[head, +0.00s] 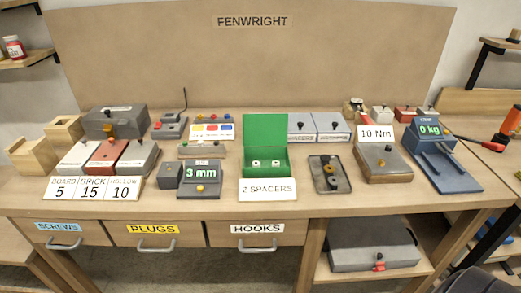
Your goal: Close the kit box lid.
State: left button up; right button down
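A green box (265,187) stands open near the middle of the workbench. Its green lid (266,131) is raised upright at the back. Two small pale pieces with dark centres, a left one (256,163) and a right one (276,163), sit inside it. A white card (267,190) reading "2 SPACERS" is at the front of the box. It is the only box with a raised lid that I see. Neither of my grippers shows in the head view.
The workbench (300,202) holds a dark tray (329,188) with small parts right of the green box. A grey device (201,190) reading "3 mm" stands to the left. A blue-grey scale (459,180) is at the right. Free bench surface lies around the green box.

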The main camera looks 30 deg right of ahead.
aim_at(259, 129)
jog(key=l+u, duration=0.1)
jog(key=l, duration=0.7)
jog(key=k+l, duration=0.1)
jog(key=l, duration=0.7)
jog(key=u, duration=0.05)
